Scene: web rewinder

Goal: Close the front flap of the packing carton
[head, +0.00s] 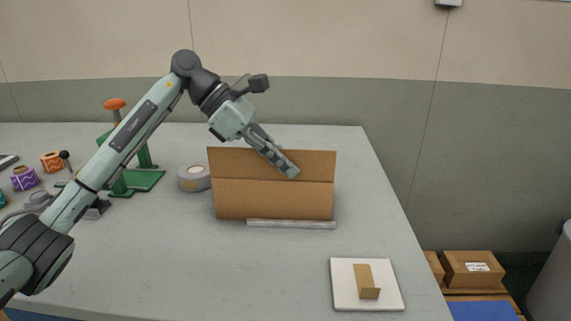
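The brown packing carton (273,200) stands on the grey table, its plain front face toward me. Above the crease at the top of that face, a darker cardboard panel (232,164) stands up across the full width; I cannot tell for sure whether it is the front flap or one behind. My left gripper (291,171) reaches down from the upper left, its fingers together and nothing between them. Its fingertips overlap the right half of the panel; whether they touch it is unclear. The carton's inside is hidden. My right gripper is out of view.
A pale bar (291,224) lies along the carton's front foot. A grey tape roll (194,178) and a green stand with an orange knob (144,178) are at left. A white board with a bent cardboard piece (344,290) lies front right. The front middle is clear.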

